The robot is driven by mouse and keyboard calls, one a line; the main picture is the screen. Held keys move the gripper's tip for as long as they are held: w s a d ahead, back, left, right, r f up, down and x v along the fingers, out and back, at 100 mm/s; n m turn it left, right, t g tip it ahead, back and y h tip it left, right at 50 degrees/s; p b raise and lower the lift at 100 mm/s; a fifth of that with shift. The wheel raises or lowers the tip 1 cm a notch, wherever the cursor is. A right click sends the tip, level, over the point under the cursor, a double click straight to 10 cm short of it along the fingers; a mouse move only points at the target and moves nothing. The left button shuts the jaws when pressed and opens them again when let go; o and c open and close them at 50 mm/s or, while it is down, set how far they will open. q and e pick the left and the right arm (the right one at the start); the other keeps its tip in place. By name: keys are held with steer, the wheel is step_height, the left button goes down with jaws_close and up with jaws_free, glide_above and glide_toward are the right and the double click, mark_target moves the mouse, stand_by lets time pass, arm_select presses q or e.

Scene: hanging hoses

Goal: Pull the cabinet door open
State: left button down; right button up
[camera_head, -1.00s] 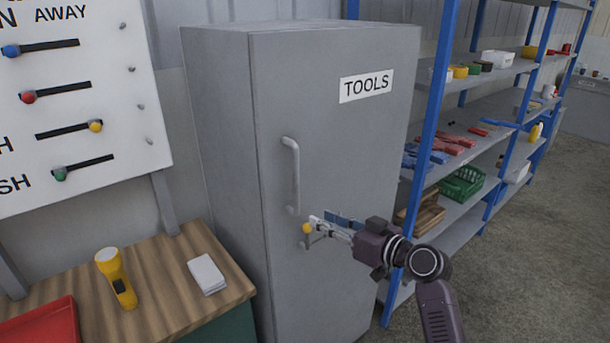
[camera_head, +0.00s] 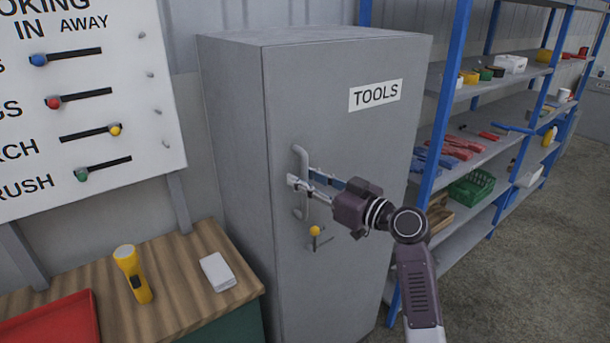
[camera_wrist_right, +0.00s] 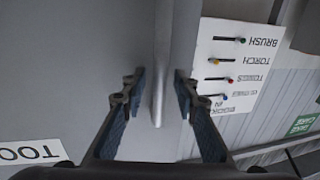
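The grey cabinet (camera_head: 330,120) stands upright with its door (camera_head: 350,150) shut. A vertical bar handle (camera_head: 300,158) is on the door's left side. My right gripper (camera_head: 305,181) is at the handle's middle, coming from the right. In the right wrist view the handle (camera_wrist_right: 160,85) runs between the two fingers of my right gripper (camera_wrist_right: 157,88). The fingers are apart with gaps on both sides of the bar. A small yellow-knobbed piece (camera_head: 315,231) is on the door below the handle. My left gripper is not in view.
A wooden-topped bench (camera_head: 180,280) stands left of the cabinet, with a yellow torch (camera_head: 131,272), a white block (camera_head: 217,271) and a red tray (camera_head: 55,322). A blue-framed shelf (camera_head: 433,120) stands close on the right. Open floor lies at the lower right.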

steer(key=shift+c, duration=0.6)
jaws_close()
steer(key=shift+f, duration=0.1)
